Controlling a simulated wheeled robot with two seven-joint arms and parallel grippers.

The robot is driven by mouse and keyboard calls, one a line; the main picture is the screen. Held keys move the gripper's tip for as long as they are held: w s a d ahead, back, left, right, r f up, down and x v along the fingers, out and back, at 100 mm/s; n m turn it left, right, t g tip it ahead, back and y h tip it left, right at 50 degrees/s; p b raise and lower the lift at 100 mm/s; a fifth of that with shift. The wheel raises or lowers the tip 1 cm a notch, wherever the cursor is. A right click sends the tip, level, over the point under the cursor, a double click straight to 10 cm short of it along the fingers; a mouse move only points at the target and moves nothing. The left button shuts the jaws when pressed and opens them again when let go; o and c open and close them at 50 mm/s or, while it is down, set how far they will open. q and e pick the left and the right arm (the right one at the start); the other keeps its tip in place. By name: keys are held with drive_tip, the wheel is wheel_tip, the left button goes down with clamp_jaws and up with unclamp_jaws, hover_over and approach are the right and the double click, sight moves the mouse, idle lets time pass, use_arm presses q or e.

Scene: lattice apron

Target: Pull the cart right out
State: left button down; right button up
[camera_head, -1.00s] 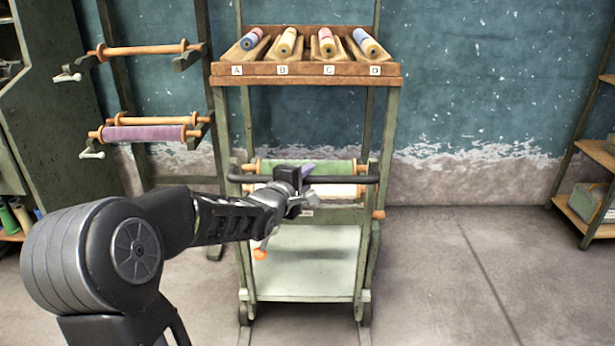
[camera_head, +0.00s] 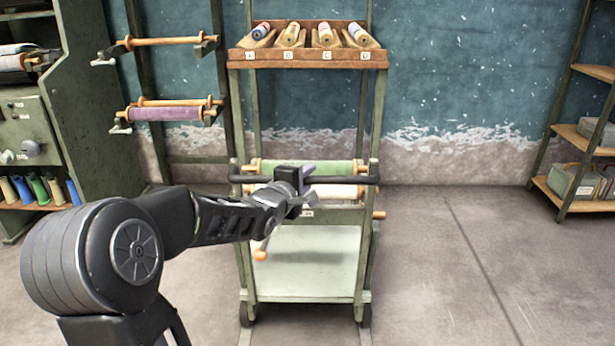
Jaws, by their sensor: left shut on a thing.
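My right gripper is not in view.
A rack (camera_head: 170,150) with rollers and a green cabinet (camera_head: 35,110) stand left. A shelf unit (camera_head: 565,130) stands right. The floor (camera_head: 450,260) right of the cart is clear.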

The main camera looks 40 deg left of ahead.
use_arm(q)
drive_tip(key=shift+s+d+f, duration=0.1)
drive_tip(key=shift+d+f, duration=0.05)
drive_tip(key=shift+f, duration=0.1)
drive_tip(key=c, duration=1.3)
unclamp_jaws()
drive_tip(key=shift+s+r, duration=0.1)
drive_tip(key=shift+r, duration=0.05)
drive_tip(key=shift+r, duration=0.1)
drive_tip(key=p+v, duration=0.2)
drive_tip(key=v, duration=0.5)
drive_tip(key=shift+s, duration=0.35)
drive_tip(key=shift+d+m, duration=0.15)
drive_tip(key=shift+m, duration=0.15)
